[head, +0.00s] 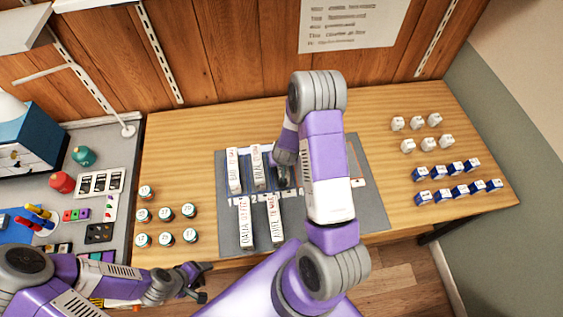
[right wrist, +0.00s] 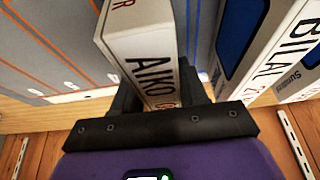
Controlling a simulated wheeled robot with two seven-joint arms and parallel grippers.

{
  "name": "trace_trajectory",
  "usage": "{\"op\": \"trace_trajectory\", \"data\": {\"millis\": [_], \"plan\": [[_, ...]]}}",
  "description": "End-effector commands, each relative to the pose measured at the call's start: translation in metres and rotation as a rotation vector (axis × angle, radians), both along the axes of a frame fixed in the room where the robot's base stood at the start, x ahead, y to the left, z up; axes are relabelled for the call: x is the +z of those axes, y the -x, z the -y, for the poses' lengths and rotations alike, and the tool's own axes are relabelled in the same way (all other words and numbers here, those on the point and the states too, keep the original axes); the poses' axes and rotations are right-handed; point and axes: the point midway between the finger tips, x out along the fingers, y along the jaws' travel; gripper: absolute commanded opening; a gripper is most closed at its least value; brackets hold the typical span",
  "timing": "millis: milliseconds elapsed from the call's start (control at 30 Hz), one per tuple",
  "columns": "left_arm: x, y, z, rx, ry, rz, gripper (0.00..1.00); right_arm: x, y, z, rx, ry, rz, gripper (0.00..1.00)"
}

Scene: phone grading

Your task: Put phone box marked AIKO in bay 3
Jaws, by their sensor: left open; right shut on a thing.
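The AIKO phone box (right wrist: 142,62), white with black lettering on its spine, is between the fingers of my right gripper (right wrist: 160,100) in the right wrist view. In the head view my right gripper (head: 284,172) is over the grey mat (head: 370,205), just right of two upper white boxes, and hides most of the held box. The mat has a strip of bay numbers across it; I cannot tell which number lies under the held box. My left gripper (head: 194,283) is open and empty at the table's front left.
A box marked BILAL (right wrist: 290,45) stands close beside the held box. Two more boxes (head: 246,222) (head: 275,220) lie in the mat's front row. The mat's right part looks empty.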

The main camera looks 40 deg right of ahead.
Motion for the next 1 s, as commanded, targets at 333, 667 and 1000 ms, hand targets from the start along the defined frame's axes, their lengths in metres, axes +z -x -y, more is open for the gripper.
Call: {"op": "trace_trajectory", "data": {"millis": [333, 667, 1000], "plan": [[-0.003, 0.000, 0.000, 0.000, 0.000, 0.000, 0.68, -0.005, -0.001, 0.000, 0.000, 0.001, 0.003, 0.01], [-0.003, 0.000, 0.000, 0.000, 0.000, 0.000, 0.68, -0.005, 0.000, 0.000, 0.000, 0.000, 0.001, 0.68], [0.003, 0.000, 0.000, 0.000, 0.000, 0.000, 0.68, 0.009, 0.002, -0.002, 0.001, 0.001, 0.004, 0.68]]}}
